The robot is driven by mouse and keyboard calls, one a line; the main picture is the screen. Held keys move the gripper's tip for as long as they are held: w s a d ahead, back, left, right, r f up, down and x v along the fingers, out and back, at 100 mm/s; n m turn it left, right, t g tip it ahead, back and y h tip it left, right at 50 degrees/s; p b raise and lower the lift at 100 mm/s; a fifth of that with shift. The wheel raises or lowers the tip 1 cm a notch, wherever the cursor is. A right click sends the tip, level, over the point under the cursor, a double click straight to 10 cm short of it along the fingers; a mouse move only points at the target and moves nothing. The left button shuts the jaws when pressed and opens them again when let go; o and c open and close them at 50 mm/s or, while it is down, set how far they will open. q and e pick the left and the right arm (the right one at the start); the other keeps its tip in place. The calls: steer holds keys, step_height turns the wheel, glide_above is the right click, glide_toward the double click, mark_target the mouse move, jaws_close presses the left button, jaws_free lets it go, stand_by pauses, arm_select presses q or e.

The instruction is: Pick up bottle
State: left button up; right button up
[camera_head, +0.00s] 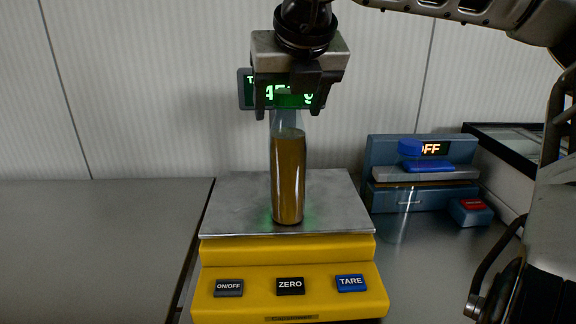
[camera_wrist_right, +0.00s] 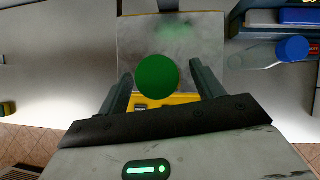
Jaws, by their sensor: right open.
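A clear bottle (camera_head: 288,178) of amber-brown liquid stands upright on the metal plate (camera_head: 237,205) of a yellow scale (camera_head: 290,255). My right gripper (camera_head: 290,108) is open directly above it, fingers pointing down on either side of the bottle's upper part. The gripper hides the bottle's top in the head view. In the right wrist view a round green cap (camera_wrist_right: 157,80) shows between the two open fingers, with the scale plate (camera_wrist_right: 190,35) beneath it. My left gripper is not in view.
The scale's lit green display (camera_head: 245,90) is behind the gripper. A blue device (camera_head: 385,160) showing OFF stands at the right. The counter at left (camera_head: 90,245) is clear.

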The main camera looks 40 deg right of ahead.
steer(key=shift+x, duration=1.45)
jaws_close()
steer(key=shift+r, duration=0.1)
